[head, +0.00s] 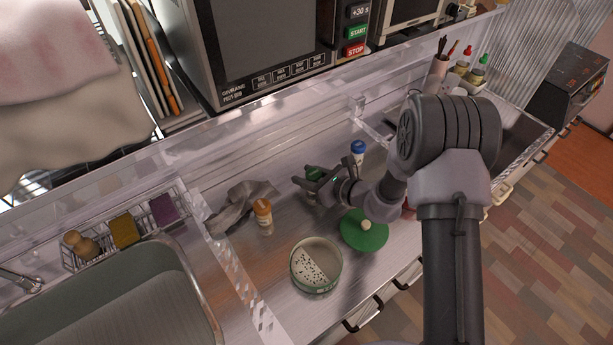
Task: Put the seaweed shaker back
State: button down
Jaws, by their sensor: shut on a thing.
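A shaker with a green cap (314,171), which I take to be the seaweed shaker, is at the jaws of my gripper (311,187). My gripper is shut on it over the metal counter, and the fingers hide much of its body. I cannot read its label or tell whether its base touches the counter. An orange-capped shaker (265,220) stands to the left, and a blue-capped shaker (358,154) stands to the right, behind my wrist.
A round green container (316,265) with a white and speckled filling sits in front, beside a green lid (364,232). A crumpled grey cloth (238,205) lies left. Clear walls edge the counter. A caddy with bottles (467,72) is at far right. A sink (120,300) is at left.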

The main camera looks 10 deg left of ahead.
jog(key=c, duration=0.9)
grip_release()
jog(key=shift+f, duration=0.1)
